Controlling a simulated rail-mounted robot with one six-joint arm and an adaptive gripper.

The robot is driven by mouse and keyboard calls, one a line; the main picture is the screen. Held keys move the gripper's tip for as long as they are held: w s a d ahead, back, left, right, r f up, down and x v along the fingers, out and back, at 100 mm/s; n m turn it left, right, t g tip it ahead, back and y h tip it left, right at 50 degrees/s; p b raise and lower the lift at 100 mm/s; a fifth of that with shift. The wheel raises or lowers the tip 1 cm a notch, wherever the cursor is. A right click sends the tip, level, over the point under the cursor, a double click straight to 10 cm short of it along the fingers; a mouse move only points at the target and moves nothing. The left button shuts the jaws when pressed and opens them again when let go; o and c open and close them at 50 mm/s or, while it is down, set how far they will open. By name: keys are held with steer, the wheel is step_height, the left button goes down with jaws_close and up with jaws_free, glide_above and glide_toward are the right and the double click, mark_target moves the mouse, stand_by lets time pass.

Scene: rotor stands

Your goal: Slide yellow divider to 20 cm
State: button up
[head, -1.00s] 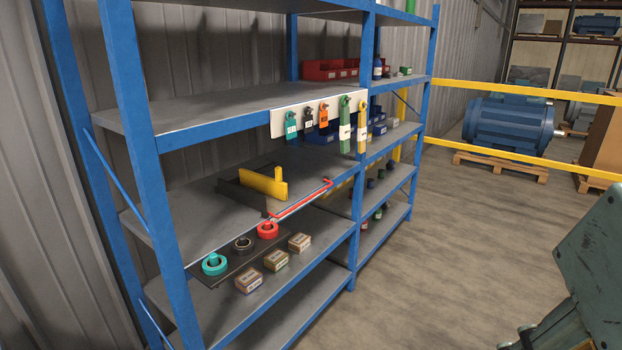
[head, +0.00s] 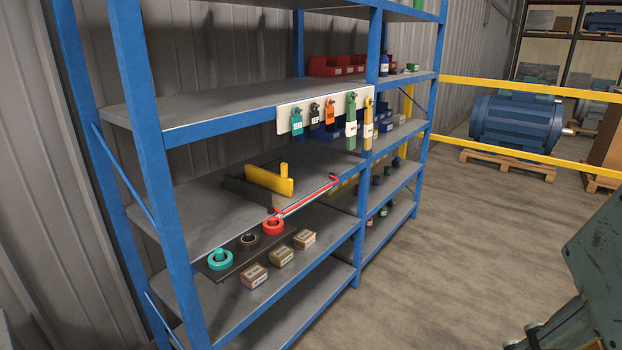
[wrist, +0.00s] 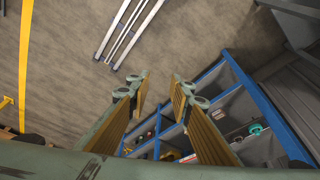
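A green-grey part of my arm is at the head view's lower right.
A dark mat (head: 228,262) below the divider holds teal, black and red rings, with small boxes (head: 281,256) near it. A white panel (head: 318,112) with hanging tags is above. Blue posts (head: 160,180) bound the shelf. Open floor (head: 450,240) lies right of the rack.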

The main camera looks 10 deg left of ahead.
steer(key=shift+o, duration=0.9)
steer(key=w+d+r+n+t+h+p, duration=0.15)
steer(key=w+r, duration=0.25)
steer(key=w, duration=1.2)
steer(key=w+d+r+t+y, duration=0.1)
steer(key=w+r+t, duration=0.25)
steer(key=w, duration=1.25)
steer(key=w+a+r+n+t+y+p, duration=0.1)
steer(key=w+a, duration=0.2)
steer(key=w, duration=0.9)
steer(key=w+a+n+t+y+p, duration=0.15)
steer(key=w+a, duration=0.25)
steer(key=w, duration=0.9)
steer(key=w+a+f+n+t+y+p, duration=0.1)
steer(key=w+a+f+n+y, duration=0.2)
steer(key=w+a, duration=0.5)
steer(key=w+a+f+n+y, duration=0.1)
steer(key=w+a+f+y, duration=0.1)
steer(key=w+a+f, duration=0.5)
steer(key=w+a+f+n+g+y+p, duration=0.2)
steer(key=a+f+y, duration=0.6)
steer(key=a+f, duration=0.4)
steer(key=shift+w+a+f+n+g, duration=0.2)
steer(key=shift+w+a+n+g, duration=0.4)
steer(key=shift+a+n, duration=0.35)
